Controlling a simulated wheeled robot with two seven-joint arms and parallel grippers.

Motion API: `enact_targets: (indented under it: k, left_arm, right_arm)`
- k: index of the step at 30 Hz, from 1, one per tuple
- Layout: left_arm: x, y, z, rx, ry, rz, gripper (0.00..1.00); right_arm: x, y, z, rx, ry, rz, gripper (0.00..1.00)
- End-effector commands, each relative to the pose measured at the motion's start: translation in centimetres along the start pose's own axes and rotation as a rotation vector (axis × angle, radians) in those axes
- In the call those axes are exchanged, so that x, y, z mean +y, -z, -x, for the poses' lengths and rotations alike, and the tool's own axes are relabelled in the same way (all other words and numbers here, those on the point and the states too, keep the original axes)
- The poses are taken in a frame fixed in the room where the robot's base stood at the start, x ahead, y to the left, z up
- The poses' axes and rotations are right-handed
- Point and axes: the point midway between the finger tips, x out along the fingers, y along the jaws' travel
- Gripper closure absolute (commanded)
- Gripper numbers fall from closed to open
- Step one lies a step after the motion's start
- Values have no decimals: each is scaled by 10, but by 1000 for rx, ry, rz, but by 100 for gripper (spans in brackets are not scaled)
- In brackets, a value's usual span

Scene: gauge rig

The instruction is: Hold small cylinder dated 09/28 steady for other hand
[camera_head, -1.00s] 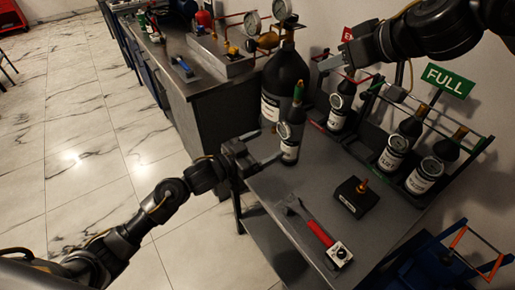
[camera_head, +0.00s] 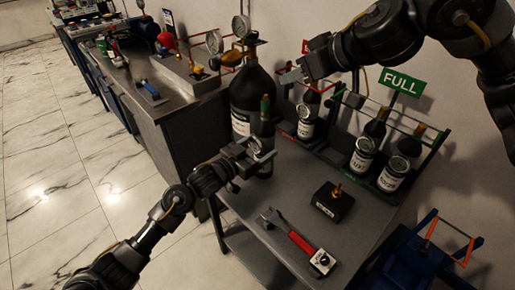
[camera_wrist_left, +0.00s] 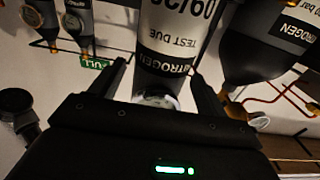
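The small dark cylinder (camera_head: 264,129) with a green top stands upright near the back left corner of the grey table (camera_head: 285,192). My left gripper (camera_head: 262,157) is at its lower body, with a finger crossing in front of it. The open left fingers (camera_wrist_left: 162,75) lie on either side of the cylinder, with a small gap visible at one side. My right gripper (camera_head: 322,88) is open and empty above the rack.
A large dark cylinder (camera_head: 253,92) stands just behind the small one. A rack (camera_head: 405,187) with gauged cylinders and a green FULL sign (camera_head: 401,81) is at right. A black block with a brass fitting (camera_head: 333,203) and a red-handled tool (camera_head: 298,242) lie on the table.

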Motion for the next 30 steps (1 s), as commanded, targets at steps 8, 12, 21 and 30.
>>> enact_targets:
  k: [8, 12, 21, 30]
  left_arm:
    - [0, 0, 0, 0, 0, 0, 61]
    - [0, 0, 0, 0, 0, 0, 79]
    - [0, 0, 0, 0, 0, 0, 68]
    - [0, 0, 0, 0, 0, 0, 73]
  right_arm:
    - [0, 0, 0, 0, 0, 0, 64]
    - [0, 0, 0, 0, 0, 0, 64]
    - [0, 0, 0, 0, 0, 0, 64]
    - [0, 0, 0, 0, 0, 0, 64]
